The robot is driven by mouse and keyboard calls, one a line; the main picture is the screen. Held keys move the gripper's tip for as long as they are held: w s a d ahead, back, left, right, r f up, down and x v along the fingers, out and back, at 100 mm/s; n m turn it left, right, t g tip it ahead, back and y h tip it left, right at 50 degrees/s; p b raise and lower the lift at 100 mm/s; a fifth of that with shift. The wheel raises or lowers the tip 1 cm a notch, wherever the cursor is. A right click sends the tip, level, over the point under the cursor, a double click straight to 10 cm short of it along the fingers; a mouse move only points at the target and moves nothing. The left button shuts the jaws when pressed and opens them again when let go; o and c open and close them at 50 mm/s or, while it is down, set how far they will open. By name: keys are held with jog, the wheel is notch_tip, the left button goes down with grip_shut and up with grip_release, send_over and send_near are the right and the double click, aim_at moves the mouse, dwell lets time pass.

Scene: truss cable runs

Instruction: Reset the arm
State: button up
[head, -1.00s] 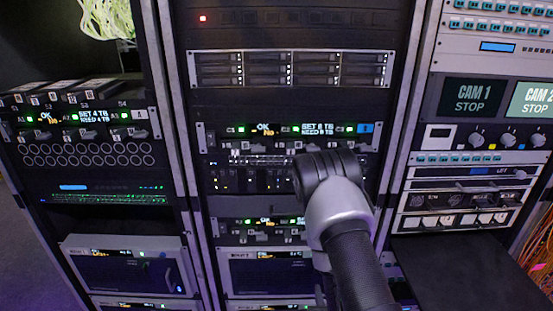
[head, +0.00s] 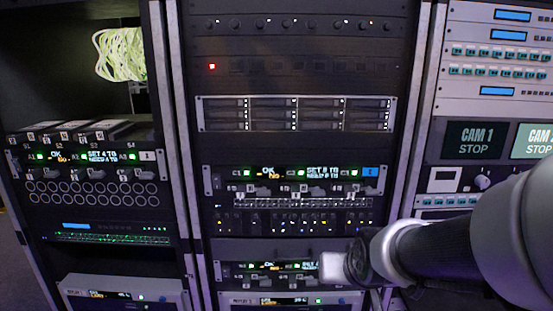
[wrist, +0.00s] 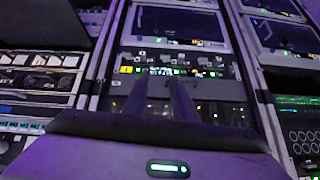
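My arm (head: 440,250) reaches in from the right edge of the head view, in front of the lower middle and right racks. Its far end is by the lower middle panel, and my fingers cannot be made out there. In the wrist view my gripper (wrist: 157,95) shows two dark fingers standing apart, with a gap between them and nothing held. Beyond the fingertips is a rack panel (wrist: 208,60) with green lights and a small display. I cannot tell how far the fingertips are from it.
The middle rack holds a drive unit (head: 295,114) and a panel with a blue tag (head: 370,172). The left rack has pale coiled cables (head: 120,54) and a panel with round ports (head: 95,193). CAM 1 screen (head: 474,139) is on the right rack, close above my arm.

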jog(key=s+r+g, duration=0.2)
jog(key=s+r, duration=0.6)
jog(key=s, duration=0.6)
notch_tip(320, 180, up, 16)
jog(key=s+p, duration=0.1)
jog(key=p, duration=1.4)
jog(key=shift+d+f+n, duration=0.25)
jog(key=shift+d+n, duration=0.1)
jog(key=shift+n, duration=0.05)
jog(key=shift+s, duration=0.2)
